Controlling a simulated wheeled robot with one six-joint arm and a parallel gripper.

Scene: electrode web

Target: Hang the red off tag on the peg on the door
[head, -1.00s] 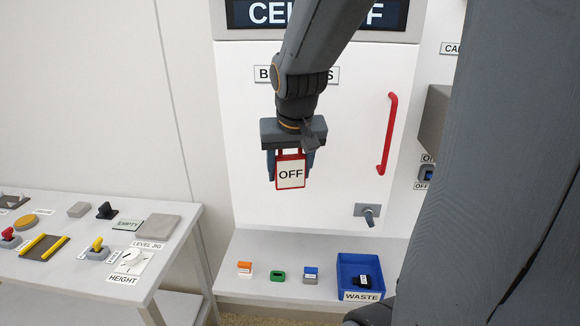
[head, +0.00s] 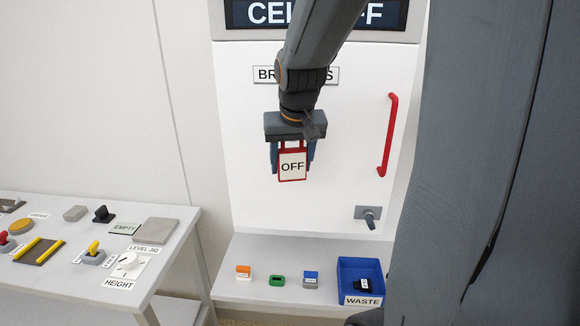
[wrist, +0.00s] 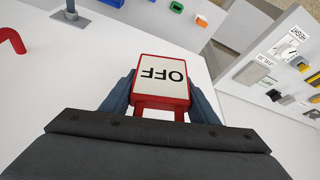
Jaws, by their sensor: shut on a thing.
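The red-framed tag (head: 292,166) reads OFF on a white face. It hangs upright below my gripper (head: 292,150) in the head view, in front of the white door (head: 345,130). My gripper is shut on the tag's red upper frame. In the wrist view the tag (wrist: 163,78) shows upside down between the fingers of my gripper (wrist: 160,105). No peg shows on the door; my arm and gripper cover part of it.
A red handle (head: 388,134) and a grey latch (head: 368,215) are on the door's right side. Below is a shelf (head: 255,292) with small coloured blocks and a blue waste bin (head: 346,271). A cluttered table (head: 70,270) stands at left.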

